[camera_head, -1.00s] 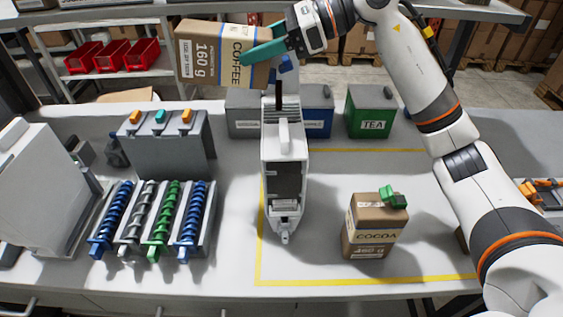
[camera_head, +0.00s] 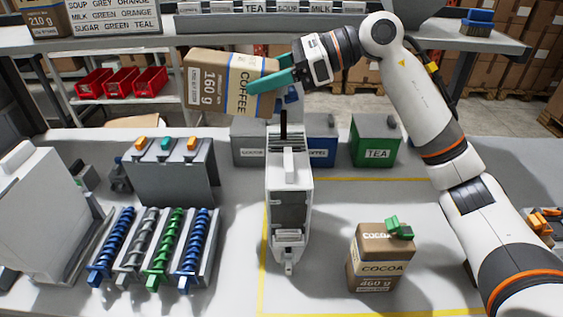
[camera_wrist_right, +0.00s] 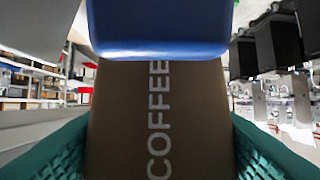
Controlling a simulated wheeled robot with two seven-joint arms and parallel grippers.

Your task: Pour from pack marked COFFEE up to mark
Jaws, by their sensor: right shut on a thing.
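The brown COFFEE pack (camera_head: 226,84), marked 160 g, is held tilted on its side in the air above the white dispenser (camera_head: 290,190). My right gripper (camera_head: 268,82), with teal fingers, is shut on the pack; in the right wrist view its fingers lie on both sides of the pack (camera_wrist_right: 160,120). A blue part (camera_wrist_right: 158,30) covers the upper end of the pack there. The dispenser stands upright on the table with a dark front window and a dark slot at its top. The fill mark cannot be made out. My left gripper is not in view.
A COCOA pack (camera_head: 381,262) with a green clip stands right of the dispenser. A green TEA bin (camera_head: 375,142) and other bins stand behind. Several coloured augers (camera_head: 155,245) lie at left, before a grey stand (camera_head: 168,172). A shelf (camera_head: 330,40) spans the back.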

